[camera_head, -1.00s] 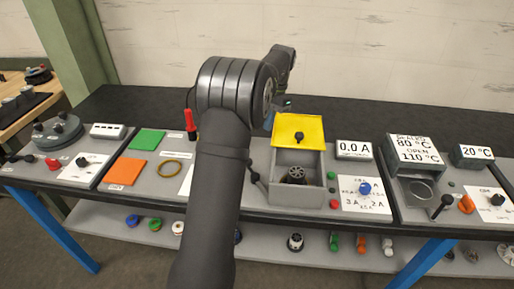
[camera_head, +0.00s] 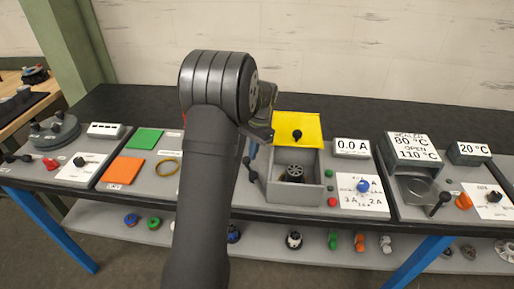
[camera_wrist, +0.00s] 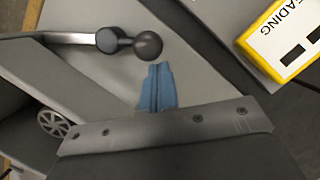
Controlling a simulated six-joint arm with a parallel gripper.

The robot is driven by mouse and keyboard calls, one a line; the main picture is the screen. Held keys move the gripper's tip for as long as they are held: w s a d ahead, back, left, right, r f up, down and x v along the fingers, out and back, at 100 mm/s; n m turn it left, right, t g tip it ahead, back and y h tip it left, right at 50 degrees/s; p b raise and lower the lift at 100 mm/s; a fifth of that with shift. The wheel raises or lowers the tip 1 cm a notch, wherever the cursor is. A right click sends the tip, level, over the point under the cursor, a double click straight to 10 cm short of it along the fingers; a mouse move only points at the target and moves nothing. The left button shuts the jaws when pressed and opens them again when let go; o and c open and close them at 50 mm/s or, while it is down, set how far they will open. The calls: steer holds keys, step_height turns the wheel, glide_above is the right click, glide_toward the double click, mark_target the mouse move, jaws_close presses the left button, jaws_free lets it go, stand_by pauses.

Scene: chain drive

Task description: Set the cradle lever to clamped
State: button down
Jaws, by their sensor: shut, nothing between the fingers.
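A lever with a black ball knob (camera_head: 250,175) stands at the left side of a grey open-topped box (camera_head: 297,196). In the wrist view the ball knob (camera_wrist: 148,46) sits at the end of the lever's metal arm (camera_wrist: 60,38). A dark spoked part (camera_head: 295,173) lies in the box and partly shows in the wrist view (camera_wrist: 52,123). My gripper (camera_wrist: 157,70) has blue fingers pressed together, empty, their tips just beside the ball knob. I cannot tell if they touch it. In the head view my arm hides most of the gripper.
A yellow panel with a black knob (camera_head: 298,128) rises behind the box. A yellow-edged block with a label (camera_wrist: 285,40) is at the wrist view's upper right. A dial panel with a blue knob (camera_head: 362,186) and a 0.0 A display (camera_head: 351,147) stand right of the box.

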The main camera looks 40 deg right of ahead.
steer(key=shift+w+a+n, duration=0.25)
steer(key=shift+a+n, duration=0.15)
steer(key=shift+n, duration=0.3)
stand_by(0.4)
steer(key=shift+w+a+n+g, duration=0.25)
steer(key=shift+a+n+g, duration=0.25)
steer(key=shift+n, duration=0.5)
steer(key=a+n, duration=0.2)
steer(key=shift+w+n+h, duration=0.2)
steer(key=shift+n+h, duration=0.1)
steer(key=a+n, duration=0.1)
steer(key=n, duration=0.1)
steer(key=a+n+g, duration=0.1)
steer(key=shift+s+a+n+h, duration=0.1)
steer(key=shift+n+h, duration=0.2)
steer(key=shift+n, duration=0.1)
steer(key=shift+s+a, duration=0.15)
steer(key=shift+a, duration=0.35)
steer(key=w+d, duration=0.1)
steer(key=w, duration=0.1)
steer(key=w+d, duration=0.1)
steer(key=shift+w, duration=0.4)
steer(key=v, duration=1)
